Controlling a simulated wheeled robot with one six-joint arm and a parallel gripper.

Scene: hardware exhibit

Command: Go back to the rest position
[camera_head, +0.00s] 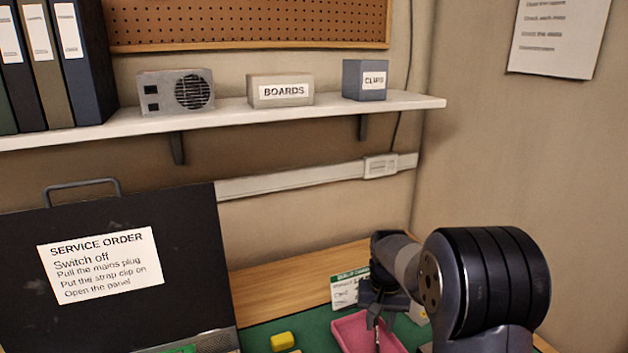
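My gripper (376,316) points down over a pink tray (352,328) at the lower right. Its fingers are small and dark here, and I cannot tell whether they are open or shut. A thin object (378,341) shows just below the fingertips, in or above the tray; I cannot tell whether the gripper touches it. My arm covers the tray's right side and part of the bench behind it.
A yellow block (283,341) lies on the green mat (312,331), left of the tray. A green-headed card (345,291) stands behind the gripper. A black panel with a service order (100,264) stands at left. A shelf (420,102) with boxes runs above.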

